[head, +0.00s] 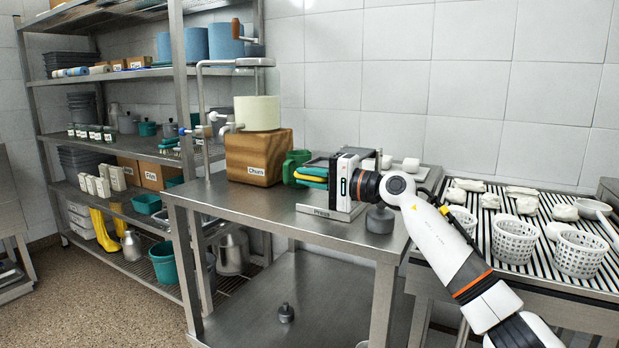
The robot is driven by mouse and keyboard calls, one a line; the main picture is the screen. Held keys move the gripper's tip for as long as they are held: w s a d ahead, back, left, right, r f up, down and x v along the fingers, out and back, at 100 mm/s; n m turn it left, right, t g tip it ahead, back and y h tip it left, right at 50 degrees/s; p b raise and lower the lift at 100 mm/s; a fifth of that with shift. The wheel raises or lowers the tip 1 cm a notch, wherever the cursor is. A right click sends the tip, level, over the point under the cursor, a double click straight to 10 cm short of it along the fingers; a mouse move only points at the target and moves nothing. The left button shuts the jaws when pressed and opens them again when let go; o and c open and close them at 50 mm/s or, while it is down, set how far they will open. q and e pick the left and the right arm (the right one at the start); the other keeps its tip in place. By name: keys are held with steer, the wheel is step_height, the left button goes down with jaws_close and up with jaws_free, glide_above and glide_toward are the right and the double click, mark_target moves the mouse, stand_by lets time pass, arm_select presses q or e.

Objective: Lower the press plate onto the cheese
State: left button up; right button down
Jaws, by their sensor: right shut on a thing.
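The press, labelled "Press" (322,212), stands on the steel table to the right of the wooden box. My right gripper (328,180) is at the press, reaching in from the right. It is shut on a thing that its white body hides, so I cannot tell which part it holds. Teal pieces with yellow edges (311,175) show just left of the gripper. I cannot make out the press plate or the cheese behind the gripper, nor whether they touch. My left gripper is not in view.
A wooden box labelled "Churn" (258,158) and a green jug (296,166) stand left of the press. A grey knobbed weight (380,220) sits close beneath my right wrist. Perforated baskets (513,239) stand on the slatted rack at right. The table's front left is clear.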

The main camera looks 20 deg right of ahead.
steer(key=c, duration=1.4)
jaws_free()
steer(key=shift+d, duration=0.1)
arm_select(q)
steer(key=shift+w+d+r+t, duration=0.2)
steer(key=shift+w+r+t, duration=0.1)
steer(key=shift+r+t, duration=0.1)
arm_select(e)
steer(key=v, duration=1.2)
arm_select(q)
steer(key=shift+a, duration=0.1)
